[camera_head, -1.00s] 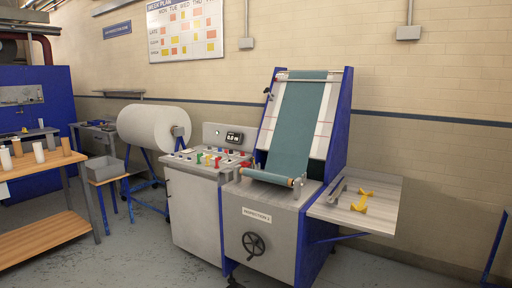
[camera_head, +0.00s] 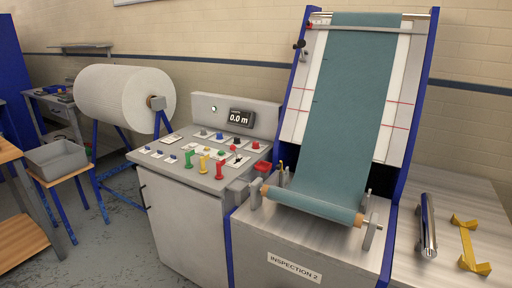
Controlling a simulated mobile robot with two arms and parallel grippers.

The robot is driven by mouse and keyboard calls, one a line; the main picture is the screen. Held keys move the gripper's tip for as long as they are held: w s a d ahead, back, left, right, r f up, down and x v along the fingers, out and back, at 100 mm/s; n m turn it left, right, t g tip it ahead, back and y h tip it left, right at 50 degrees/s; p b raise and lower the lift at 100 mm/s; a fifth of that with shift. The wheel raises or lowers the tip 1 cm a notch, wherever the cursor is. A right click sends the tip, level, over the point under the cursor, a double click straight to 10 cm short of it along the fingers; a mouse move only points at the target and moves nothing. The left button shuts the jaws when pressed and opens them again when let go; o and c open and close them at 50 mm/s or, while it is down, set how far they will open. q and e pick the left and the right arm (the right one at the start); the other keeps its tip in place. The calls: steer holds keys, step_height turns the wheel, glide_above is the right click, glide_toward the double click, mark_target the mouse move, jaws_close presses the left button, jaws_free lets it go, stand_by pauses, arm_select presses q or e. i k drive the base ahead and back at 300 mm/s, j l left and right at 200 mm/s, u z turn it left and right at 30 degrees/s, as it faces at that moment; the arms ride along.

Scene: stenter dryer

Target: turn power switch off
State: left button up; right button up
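A grey control console (camera_head: 190,212) stands left of the inspection machine. Its sloped top carries a green lever (camera_head: 188,158), a yellow lever (camera_head: 203,163) and a red lever (camera_head: 219,169). Behind them is a row of small knobs on white plates, including a blue knob (camera_head: 220,136) and a red knob (camera_head: 256,145). Several small switches (camera_head: 170,158) sit at the left of the top. The labels are too small to read, so I cannot tell which is the power switch. A display (camera_head: 240,118) on the back panel reads 0.0 m. Neither gripper is in view.
The inspection machine (camera_head: 300,240) with teal cloth (camera_head: 340,110) stands close on the console's right. A white roll (camera_head: 122,97) on a blue stand is at the left, near a grey bin (camera_head: 55,158). Open floor (camera_head: 110,235) lies in front left of the console.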

mark_target(255, 145)
steer(key=j+z, duration=0.1)
steer(key=z, duration=0.75)
steer(key=i+j+z, duration=0.1)
steer(key=j+z, duration=0.35)
steer(key=j, duration=0.15)
steer(key=j+z, duration=0.45)
steer(key=k+j+z, duration=0.1)
steer(key=j+z, duration=0.35)
steer(key=j, duration=0.25)
